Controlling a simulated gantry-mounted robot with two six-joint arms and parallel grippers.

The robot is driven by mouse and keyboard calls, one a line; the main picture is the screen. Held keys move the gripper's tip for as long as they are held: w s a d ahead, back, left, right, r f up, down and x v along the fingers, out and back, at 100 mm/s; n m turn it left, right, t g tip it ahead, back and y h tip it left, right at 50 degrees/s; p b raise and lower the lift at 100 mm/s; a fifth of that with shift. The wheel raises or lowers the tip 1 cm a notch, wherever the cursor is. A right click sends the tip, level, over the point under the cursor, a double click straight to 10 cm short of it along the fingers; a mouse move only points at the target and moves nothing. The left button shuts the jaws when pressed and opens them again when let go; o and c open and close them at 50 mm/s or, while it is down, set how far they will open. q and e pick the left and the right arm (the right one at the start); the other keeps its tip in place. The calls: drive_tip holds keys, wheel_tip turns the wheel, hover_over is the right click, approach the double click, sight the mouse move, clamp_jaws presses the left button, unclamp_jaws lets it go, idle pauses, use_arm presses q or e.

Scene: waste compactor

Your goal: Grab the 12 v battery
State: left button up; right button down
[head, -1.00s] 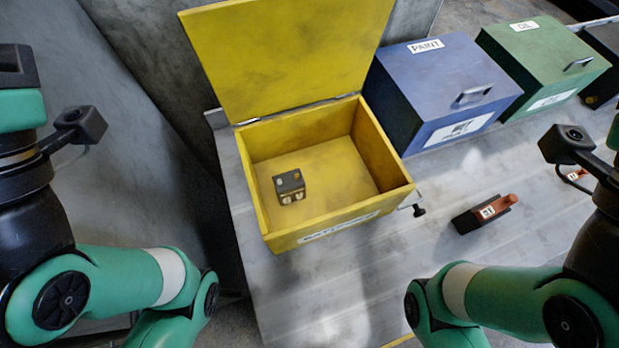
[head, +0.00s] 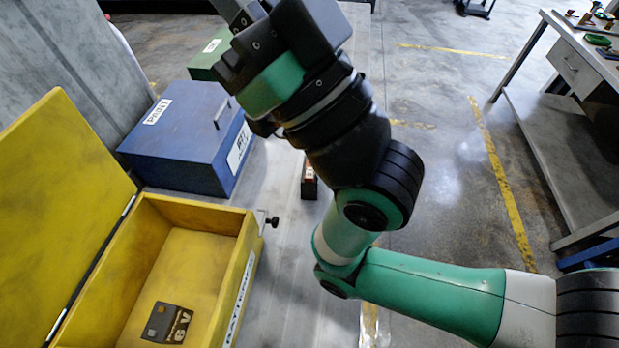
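No battery whose label I can read as 12 V shows. A small dark battery (head: 167,323) lies in the open yellow box (head: 247,255) at the lower left; its label seems to read 6 V or 9 V. A dark block with a reddish top (head: 309,184) lies on the grey bench, partly behind my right arm; its label is too small to read. My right gripper (head: 238,12) is at the top edge, beyond the blue box and partly cut off, so its opening is unclear. My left gripper is out of view.
A closed blue box labelled PAINT (head: 185,140) stands behind the yellow box. A green box (head: 205,60) is farther back. The yellow lid (head: 60,200) stands open at left. A workbench (head: 575,70) is at far right, with open floor between.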

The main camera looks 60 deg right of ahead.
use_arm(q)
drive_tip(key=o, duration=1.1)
